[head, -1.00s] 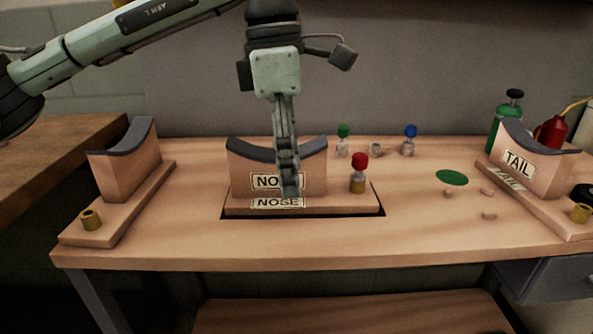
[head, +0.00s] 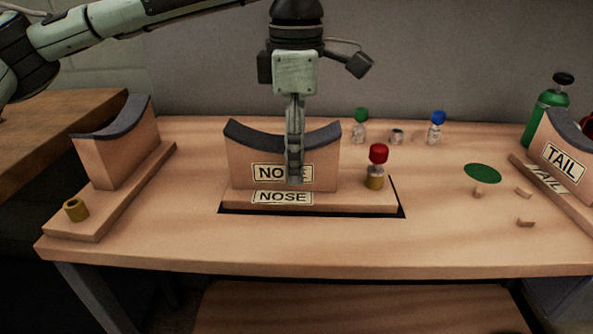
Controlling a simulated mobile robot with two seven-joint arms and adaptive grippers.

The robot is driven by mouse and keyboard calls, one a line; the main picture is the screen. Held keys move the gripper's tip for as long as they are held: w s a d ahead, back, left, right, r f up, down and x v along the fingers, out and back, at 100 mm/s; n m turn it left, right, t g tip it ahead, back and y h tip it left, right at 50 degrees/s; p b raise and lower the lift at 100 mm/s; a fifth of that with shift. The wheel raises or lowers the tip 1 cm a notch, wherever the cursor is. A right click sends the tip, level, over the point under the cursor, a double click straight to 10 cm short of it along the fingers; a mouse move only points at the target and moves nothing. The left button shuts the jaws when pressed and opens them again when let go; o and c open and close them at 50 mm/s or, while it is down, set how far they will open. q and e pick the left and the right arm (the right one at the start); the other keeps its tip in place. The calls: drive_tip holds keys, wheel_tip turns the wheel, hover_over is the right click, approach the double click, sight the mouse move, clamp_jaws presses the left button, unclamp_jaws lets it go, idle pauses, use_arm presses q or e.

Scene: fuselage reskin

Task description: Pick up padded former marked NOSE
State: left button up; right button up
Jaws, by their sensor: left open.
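The padded former marked NOSE (head: 245,160) stands upright on its wooden base at the middle of the bench, with a dark curved pad on top. Its base carries a second NOSE label and a brass fitting with a red-capped piece at the right end. A dark outline on the bench borders the base. My left gripper (head: 295,180) points down in front of the former and covers part of its upper label. It is open, seen edge-on, with nothing visible in it. Whether it touches the former cannot be told. My right gripper is not in view.
Another padded former (head: 115,160) stands at the left, with a brass fitting (head: 75,209). The TAIL former (head: 562,155) stands at the right edge. Green-capped (head: 360,128) and blue-capped (head: 436,128) pieces stand behind. A green disc (head: 482,174) and small blocks lie right of centre. The front strip is clear.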

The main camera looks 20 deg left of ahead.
use_arm(q)
wheel_tip(320, 180, down, 2)
drive_tip(key=shift+f, duration=0.1)
clamp_jaws()
idle(0.5)
